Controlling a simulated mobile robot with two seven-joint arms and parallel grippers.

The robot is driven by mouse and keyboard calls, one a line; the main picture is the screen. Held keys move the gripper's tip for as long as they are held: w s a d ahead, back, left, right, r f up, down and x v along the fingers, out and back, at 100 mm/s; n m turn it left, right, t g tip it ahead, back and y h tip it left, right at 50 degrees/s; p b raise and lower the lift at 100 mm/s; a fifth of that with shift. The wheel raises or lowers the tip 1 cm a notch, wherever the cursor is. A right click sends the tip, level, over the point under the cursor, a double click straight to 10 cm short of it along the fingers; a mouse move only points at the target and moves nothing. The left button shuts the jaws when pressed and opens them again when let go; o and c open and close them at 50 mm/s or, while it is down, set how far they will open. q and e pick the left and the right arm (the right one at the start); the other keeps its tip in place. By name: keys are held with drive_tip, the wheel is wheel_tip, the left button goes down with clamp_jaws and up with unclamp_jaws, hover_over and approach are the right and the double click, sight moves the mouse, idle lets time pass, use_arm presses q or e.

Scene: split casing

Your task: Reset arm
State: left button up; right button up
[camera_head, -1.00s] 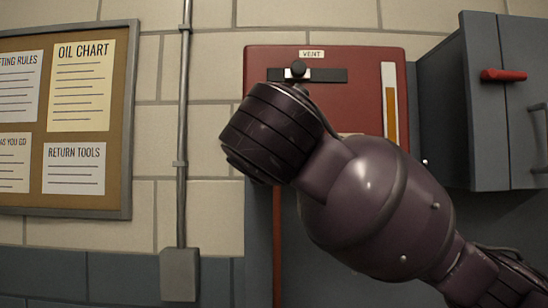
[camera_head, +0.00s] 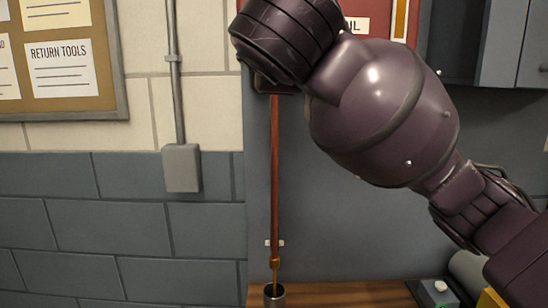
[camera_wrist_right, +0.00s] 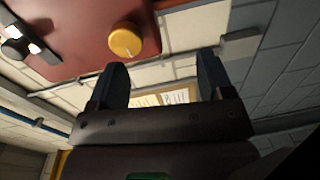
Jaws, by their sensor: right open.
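My right arm (camera_head: 375,110) crosses the head view from the right to the top. Its gripper is hidden there. In the right wrist view my right gripper (camera_wrist_right: 161,75) shows two dark fingers spread wide apart with nothing between them. A yellow knob (camera_wrist_right: 125,40) on a red casing (camera_wrist_right: 75,45) lies beyond and left of the left finger, apart from it as far as I can tell. In the head view the red casing (camera_head: 368,24) is mostly behind my arm. My left gripper is in neither view.
A red-brown pipe (camera_head: 275,180) runs down to a brass tip, with a thin amber line below it reaching a metal cup (camera_head: 274,294) on a wooden bench (camera_head: 345,294). A grey cabinet (camera_head: 515,45) hangs at upper right. A small box with a pale button (camera_head: 440,287) sits on the bench.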

drive_tip(key=d+f+m+g, duration=0.2)
drive_tip(key=d+f+m, duration=0.15)
drive_tip(key=f, duration=0.85)
drive_tip(key=d+f+m+g, duration=0.25)
drive_tip(key=d+f, duration=0.25)
drive_tip(key=f, duration=0.7)
drive_tip(key=d+f+m+g, duration=0.2)
drive_tip(key=d+f+g, duration=0.15)
drive_tip(key=f, duration=0.95)
drive_tip(key=s+d+f+m+g, duration=0.1)
drive_tip(key=s+d+f+m, duration=0.1)
drive_tip(key=s+d+f, duration=0.4)
drive_tip(key=s+d+f+m+g, duration=0.1)
drive_tip(key=s+d+f+m, duration=0.1)
drive_tip(key=s+f, duration=0.4)
drive_tip(key=s+d+f+m+g+h, duration=0.1)
drive_tip(key=s+d+f+m+g, duration=0.15)
drive_tip(key=s+d+f, duration=0.4)
drive_tip(key=s+d+f+m+g, duration=0.1)
drive_tip(key=s+f+m, duration=0.25)
drive_tip(key=s, duration=0.65)
drive_tip(key=w+f+n+t, duration=0.1)
drive_tip(key=w+f+t, duration=0.7)
drive_tip(key=f, duration=0.2)
drive_tip(key=shift+w+a+f+y, duration=0.2)
drive_tip(key=shift+w+f+y, duration=0.1)
drive_tip(key=shift+f, duration=0.05)
